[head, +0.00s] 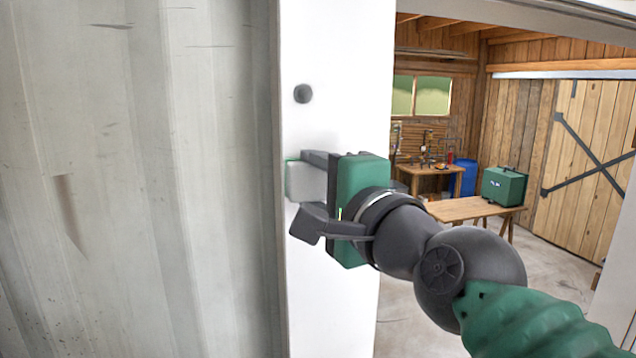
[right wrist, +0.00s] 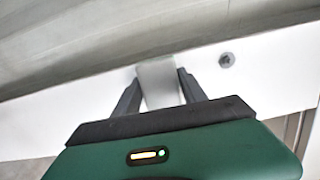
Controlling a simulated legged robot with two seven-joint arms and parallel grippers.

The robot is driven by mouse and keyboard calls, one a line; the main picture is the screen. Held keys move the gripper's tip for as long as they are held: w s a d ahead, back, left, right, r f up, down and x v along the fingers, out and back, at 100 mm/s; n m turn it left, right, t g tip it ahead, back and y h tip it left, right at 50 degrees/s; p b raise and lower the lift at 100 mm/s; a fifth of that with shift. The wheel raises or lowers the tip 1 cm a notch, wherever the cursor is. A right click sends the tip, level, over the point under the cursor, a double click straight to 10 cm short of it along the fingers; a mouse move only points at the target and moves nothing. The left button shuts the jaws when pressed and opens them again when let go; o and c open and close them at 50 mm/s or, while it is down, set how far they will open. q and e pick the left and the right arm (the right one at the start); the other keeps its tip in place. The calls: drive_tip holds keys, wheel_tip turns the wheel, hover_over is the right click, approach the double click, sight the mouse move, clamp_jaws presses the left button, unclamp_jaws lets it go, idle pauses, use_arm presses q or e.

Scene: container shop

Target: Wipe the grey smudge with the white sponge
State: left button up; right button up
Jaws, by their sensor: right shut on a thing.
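The grey smudge (head: 303,93) is a small round dark spot on a white upright panel in the head view. It also shows in the right wrist view (right wrist: 226,60), to the right of the fingers. My right gripper (head: 308,190) is shut on the white sponge (head: 302,181), a small pale block, and holds it at the white panel below the smudge. The sponge also shows between the fingertips in the right wrist view (right wrist: 159,82). I cannot tell whether it touches the panel. My left gripper is not in view.
The white panel (head: 330,50) stands beside a corrugated metal wall (head: 130,180) on the left. To the right is an opening into a wooden room with a bench (head: 470,208), a green case (head: 504,187), a blue barrel (head: 465,175) and a plank door (head: 590,150).

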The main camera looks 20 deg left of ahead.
drive_tip(key=shift+s+d+r, duration=0.15)
drive_tip(key=shift+s, duration=0.2)
drive_tip(key=shift+d, duration=0.1)
drive_tip(key=shift+w, duration=0.9)
drive_tip(key=shift+a+p, duration=0.3)
drive_tip(key=shift+a, duration=0.2)
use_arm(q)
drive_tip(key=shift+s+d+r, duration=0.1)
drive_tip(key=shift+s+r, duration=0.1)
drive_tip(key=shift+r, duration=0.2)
use_arm(e)
drive_tip(key=shift+w, duration=0.1)
